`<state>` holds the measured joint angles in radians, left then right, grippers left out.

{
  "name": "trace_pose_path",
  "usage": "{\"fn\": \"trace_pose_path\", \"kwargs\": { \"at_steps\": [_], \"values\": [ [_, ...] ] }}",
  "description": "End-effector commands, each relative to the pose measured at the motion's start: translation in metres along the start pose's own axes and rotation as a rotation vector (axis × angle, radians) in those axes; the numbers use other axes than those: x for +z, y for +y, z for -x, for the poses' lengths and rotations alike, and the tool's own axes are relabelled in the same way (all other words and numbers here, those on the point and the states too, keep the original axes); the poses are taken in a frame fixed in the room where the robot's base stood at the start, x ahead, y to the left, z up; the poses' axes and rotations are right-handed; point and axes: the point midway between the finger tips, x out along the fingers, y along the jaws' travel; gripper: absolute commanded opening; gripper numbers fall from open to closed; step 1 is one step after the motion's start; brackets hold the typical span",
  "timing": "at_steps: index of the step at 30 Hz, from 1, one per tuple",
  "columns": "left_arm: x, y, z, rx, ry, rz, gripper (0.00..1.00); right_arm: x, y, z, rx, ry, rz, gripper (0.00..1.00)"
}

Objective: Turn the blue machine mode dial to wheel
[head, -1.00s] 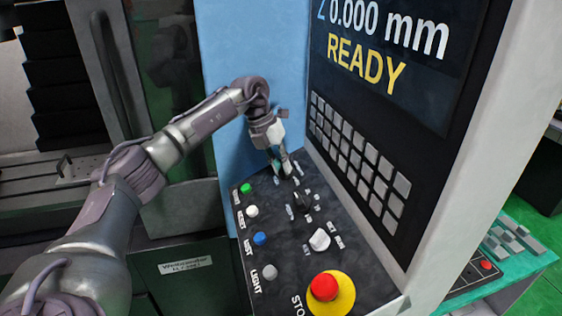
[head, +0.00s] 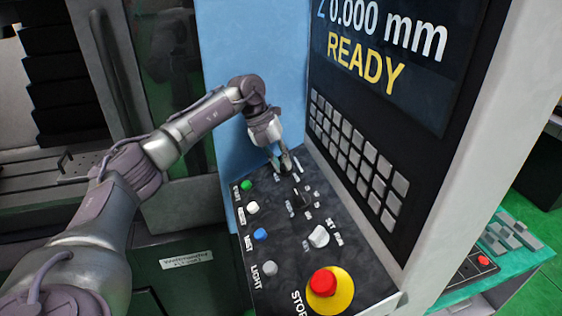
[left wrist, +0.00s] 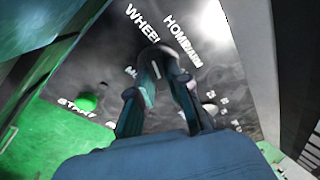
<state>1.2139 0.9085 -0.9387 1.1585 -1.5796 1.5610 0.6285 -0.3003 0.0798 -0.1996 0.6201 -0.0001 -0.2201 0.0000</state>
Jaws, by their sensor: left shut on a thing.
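My left gripper (head: 283,161) reaches down to the far end of the black control panel, beside the blue machine wall. In the left wrist view its two fingers (left wrist: 158,88) are closed around the mode dial (left wrist: 153,69), which is mostly hidden between them. The label WHEEL (left wrist: 142,22) lies past the fingertips, a little to the left. Other labels near the dial are partly covered. I cannot tell exactly which label the dial points to. My right gripper is not in view.
A second black dial (head: 301,200) and a white knob (head: 319,236) sit nearer on the panel. Green (head: 246,186), white (head: 252,208), blue (head: 260,234) and grey (head: 270,268) buttons line its left edge. A red stop button (head: 323,282) is nearest. The READY screen (head: 385,50) rises at right.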

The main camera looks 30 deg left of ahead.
Motion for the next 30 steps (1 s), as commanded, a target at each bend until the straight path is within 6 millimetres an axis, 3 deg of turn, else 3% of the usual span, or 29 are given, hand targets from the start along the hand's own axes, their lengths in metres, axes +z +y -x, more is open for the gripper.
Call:
{"fn": "trace_pose_path", "kwargs": {
  "at_steps": [1, 2, 6, 17, 20, 30],
  "values": [
    [0.000, 0.001, -0.001, 0.001, 0.001, 0.004, 0.00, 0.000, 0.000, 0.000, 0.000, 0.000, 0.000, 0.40],
    [0.000, 0.001, -0.001, 0.002, 0.001, 0.004, 0.20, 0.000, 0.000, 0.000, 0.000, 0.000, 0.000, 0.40],
    [0.000, 0.001, -0.001, 0.001, 0.001, 0.002, 0.42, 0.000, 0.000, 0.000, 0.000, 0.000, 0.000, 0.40],
    [0.000, 0.000, 0.005, 0.000, -0.001, 0.001, 0.42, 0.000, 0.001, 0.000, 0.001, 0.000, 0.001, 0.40],
    [0.001, 0.000, 0.017, 0.000, -0.003, 0.001, 0.42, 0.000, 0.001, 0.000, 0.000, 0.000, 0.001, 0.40],
    [0.001, 0.000, 0.088, -0.002, -0.003, 0.001, 0.42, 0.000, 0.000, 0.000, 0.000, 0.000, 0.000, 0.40]
  ]
}}
